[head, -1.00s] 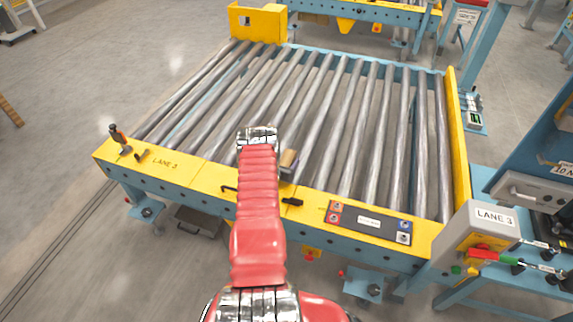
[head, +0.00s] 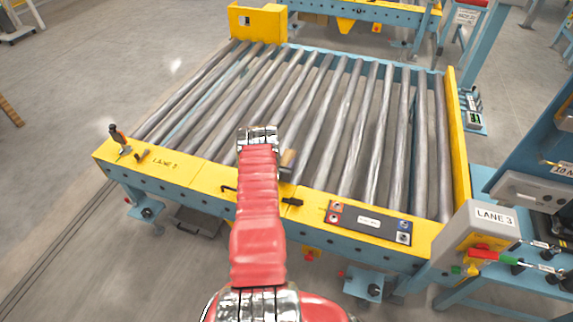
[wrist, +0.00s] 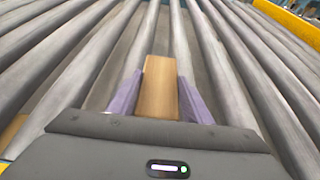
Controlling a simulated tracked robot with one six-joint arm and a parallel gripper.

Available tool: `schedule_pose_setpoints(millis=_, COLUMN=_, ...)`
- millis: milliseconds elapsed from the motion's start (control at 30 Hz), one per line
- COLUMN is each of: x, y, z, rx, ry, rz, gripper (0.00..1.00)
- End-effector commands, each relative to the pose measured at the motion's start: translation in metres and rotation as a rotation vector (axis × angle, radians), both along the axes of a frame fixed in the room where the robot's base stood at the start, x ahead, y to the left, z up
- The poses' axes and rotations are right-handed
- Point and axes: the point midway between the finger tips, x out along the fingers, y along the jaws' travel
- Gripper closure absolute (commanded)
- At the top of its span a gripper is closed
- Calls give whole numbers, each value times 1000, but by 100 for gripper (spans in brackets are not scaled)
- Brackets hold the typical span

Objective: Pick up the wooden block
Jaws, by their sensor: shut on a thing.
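The wooden block (wrist: 158,88) is light brown and sits between the two purple fingers of my gripper (wrist: 160,98) in the wrist view. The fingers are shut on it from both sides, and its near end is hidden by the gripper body. In the head view a small part of the wooden block (head: 288,158) shows just right of my red arm, above the near end of the rollers. My gripper is mostly hidden behind the arm there. I cannot tell whether the block touches the rollers.
The roller conveyor (head: 330,120) has grey metal rollers and a yellow front rail (head: 215,182). A LANE 3 box (head: 490,225) stands at the right.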

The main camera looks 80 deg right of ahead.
Motion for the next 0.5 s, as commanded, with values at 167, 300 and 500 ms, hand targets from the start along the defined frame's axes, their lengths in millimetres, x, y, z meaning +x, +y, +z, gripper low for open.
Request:
schedule_pose_setpoints(millis=167, x=1, y=0, z=1, rx=-1, ry=0, rz=1, gripper=82)
schedule_pose_setpoints(millis=300, x=1, y=0, z=1, rx=-1, ry=0, rz=1, gripper=82)
schedule_pose_setpoints(millis=500, x=1, y=-1, z=10, rx=-2, ry=0, rz=1, gripper=82)
